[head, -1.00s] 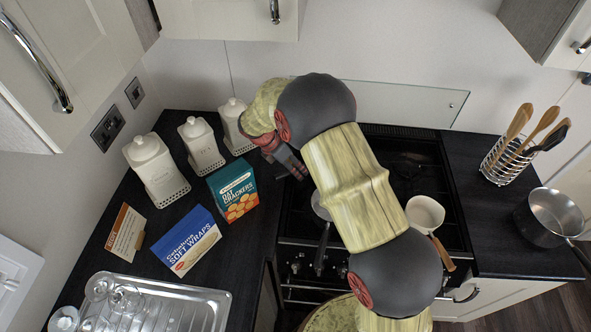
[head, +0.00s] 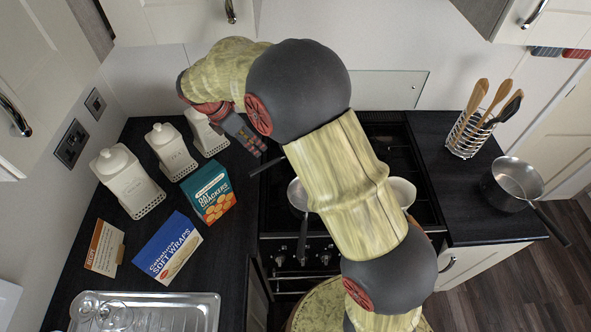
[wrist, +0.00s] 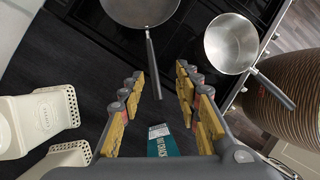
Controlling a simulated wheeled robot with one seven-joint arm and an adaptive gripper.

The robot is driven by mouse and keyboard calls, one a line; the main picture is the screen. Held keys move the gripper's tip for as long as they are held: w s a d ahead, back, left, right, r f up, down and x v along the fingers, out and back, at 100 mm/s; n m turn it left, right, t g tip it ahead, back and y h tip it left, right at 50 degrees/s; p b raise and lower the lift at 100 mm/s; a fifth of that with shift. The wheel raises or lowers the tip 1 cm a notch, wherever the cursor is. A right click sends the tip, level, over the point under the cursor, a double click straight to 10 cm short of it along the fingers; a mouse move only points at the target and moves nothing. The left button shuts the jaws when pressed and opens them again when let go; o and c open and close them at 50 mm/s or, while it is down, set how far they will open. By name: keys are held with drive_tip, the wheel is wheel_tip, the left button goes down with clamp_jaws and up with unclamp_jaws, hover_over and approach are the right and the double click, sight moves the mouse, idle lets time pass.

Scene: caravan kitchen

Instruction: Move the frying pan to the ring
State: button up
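The frying pan (wrist: 140,8) is a shallow grey pan at the top of the wrist view, cut off by the frame edge. Its dark handle (wrist: 152,65) points down between the fingers of my gripper (wrist: 158,74). The fingers are open, with gaps on both sides of the handle. In the head view my gripper (head: 258,148) is at the left edge of the black hob (head: 425,205). A dark handle (head: 268,165) shows just below it; the pan's body is hidden behind my arm. Most hob rings are also hidden, so I cannot tell which is free.
A steel saucepan (head: 298,193) stands at the hob's front left, handle forward. A white pan (head: 402,191) stands front right. A utensil holder (head: 468,135) and another saucepan (head: 512,182) are right.

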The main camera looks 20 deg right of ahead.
drive_tip(key=s+d+r+m+t+y, duration=0.1)
drive_tip(key=s+d+r+m+y, duration=0.15)
drive_tip(key=s+r+m, duration=0.5)
drive_tip(key=s+r+m+t, duration=0.1)
drive_tip(key=s+r+m, duration=0.2)
drive_tip(key=s, duration=0.5)
drive_tip(key=s+d+r+m+t+y, duration=0.1)
drive_tip(key=s+r+m+t, duration=0.1)
drive_tip(key=s+m, duration=0.4)
drive_tip(key=s+d+r+m+t+y, duration=0.1)
drive_tip(key=s+r+m, duration=0.3)
drive_tip(key=s, duration=0.5)
drive_tip(key=shift+s+t, duration=0.3)
drive_tip(key=shift+r, duration=0.1)
wheel_tip(320, 180, down, 6)
drive_tip(key=b, duration=0.6)
drive_tip(key=shift+f, duration=0.2)
